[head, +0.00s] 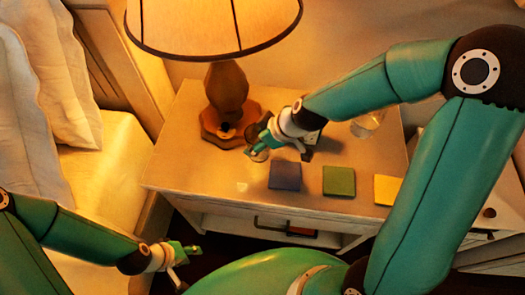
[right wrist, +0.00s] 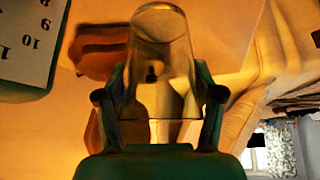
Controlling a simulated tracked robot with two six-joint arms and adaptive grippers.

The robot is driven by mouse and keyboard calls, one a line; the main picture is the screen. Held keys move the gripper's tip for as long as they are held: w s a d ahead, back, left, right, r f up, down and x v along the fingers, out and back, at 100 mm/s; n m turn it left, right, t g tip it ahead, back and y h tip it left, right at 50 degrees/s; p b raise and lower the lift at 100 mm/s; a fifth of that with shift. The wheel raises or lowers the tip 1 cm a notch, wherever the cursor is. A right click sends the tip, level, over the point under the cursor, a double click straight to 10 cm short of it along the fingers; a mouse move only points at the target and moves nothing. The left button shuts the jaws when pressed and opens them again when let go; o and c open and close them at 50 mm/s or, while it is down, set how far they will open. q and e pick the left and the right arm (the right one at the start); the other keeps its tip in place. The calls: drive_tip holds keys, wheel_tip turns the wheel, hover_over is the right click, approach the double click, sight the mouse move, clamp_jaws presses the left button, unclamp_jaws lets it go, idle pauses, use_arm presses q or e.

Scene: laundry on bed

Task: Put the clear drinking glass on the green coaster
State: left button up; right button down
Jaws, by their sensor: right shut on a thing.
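A clear drinking glass (right wrist: 160,45) is between the two fingers of my right gripper (right wrist: 160,95) in the right wrist view, and the fingers are shut on it. In the head view my right gripper (head: 262,147) is over the nightstand, just right of the lamp base, and the glass (head: 258,156) is mostly hidden by it. The green coaster (head: 338,181) lies flat and bare near the front of the nightstand, to the right of and nearer than the gripper. My left gripper (head: 186,261) is open and empty in front of the nightstand, at lower left.
A blue coaster (head: 285,176) and a yellow coaster (head: 387,190) flank the green one. A lamp (head: 228,92) stands at the back left of the nightstand (head: 190,165). Another clear vessel (head: 366,124) stands at back right. A numbered clock face (right wrist: 25,40) shows in the wrist view.

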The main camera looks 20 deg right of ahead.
wheel_tip(320, 180, down, 4)
drive_tip(key=b, duration=0.3)
drive_tip(key=shift+c, duration=0.7)
unclamp_jaws()
drive_tip(key=shift+r, duration=0.1)
